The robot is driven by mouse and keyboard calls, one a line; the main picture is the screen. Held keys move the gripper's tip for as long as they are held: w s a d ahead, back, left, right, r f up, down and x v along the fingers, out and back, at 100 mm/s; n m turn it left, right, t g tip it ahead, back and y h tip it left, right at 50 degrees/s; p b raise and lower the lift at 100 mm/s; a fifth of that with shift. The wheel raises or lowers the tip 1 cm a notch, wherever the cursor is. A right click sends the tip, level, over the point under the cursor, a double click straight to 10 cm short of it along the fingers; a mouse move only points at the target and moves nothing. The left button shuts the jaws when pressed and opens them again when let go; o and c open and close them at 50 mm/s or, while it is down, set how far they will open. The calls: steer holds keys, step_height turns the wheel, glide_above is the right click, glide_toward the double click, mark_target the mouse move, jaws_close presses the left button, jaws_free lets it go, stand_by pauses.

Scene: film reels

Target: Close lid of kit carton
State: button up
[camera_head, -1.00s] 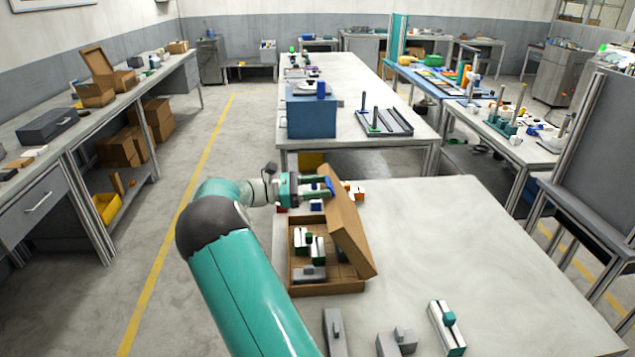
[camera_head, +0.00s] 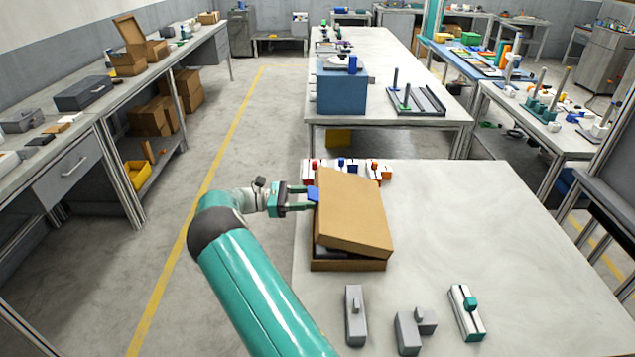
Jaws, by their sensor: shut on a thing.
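The kit carton (camera_head: 347,266) is a brown cardboard box on the near table. Its brown lid (camera_head: 353,212) lies tilted and slightly skewed over the box, with a dark gap at the near left edge. The lid hides nearly all of the carton's contents; only a bit of grey shows in the gap. My gripper (camera_head: 306,196) is at the lid's left edge, shut on the lid at a blue tab (camera_head: 313,194). The fingertips are partly hidden there.
Several small red, white, blue and orange parts (camera_head: 377,172) stand behind the carton. The table's right side (camera_head: 480,225) is clear.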

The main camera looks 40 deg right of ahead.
steer(key=f, duration=0.2)
steer(key=f+g+h, duration=0.1)
steer(key=f, duration=0.2)
steer(key=f+g, duration=0.1)
steer(key=f, duration=0.1)
steer(key=shift+w+a+f+h, duration=0.3)
steer(key=shift+w+a+f, duration=0.05)
steer(key=shift+f, duration=0.05)
steer(key=shift+s+a+f+h, duration=0.15)
steer(key=shift+f+h, duration=0.15)
steer(key=shift+f, duration=0.6)
steer(key=shift+w+f, duration=0.1)
steer(key=shift+w, duration=0.1)
jaws_close()
steer(key=shift+o, duration=1.4)
jaws_free()
steer(key=shift+r, duration=0.25)
steer(key=o, duration=1.1)
steer(key=shift+r, duration=0.15)
steer(key=shift+w+a, duration=0.1)
steer(key=shift+v, duration=3.75)
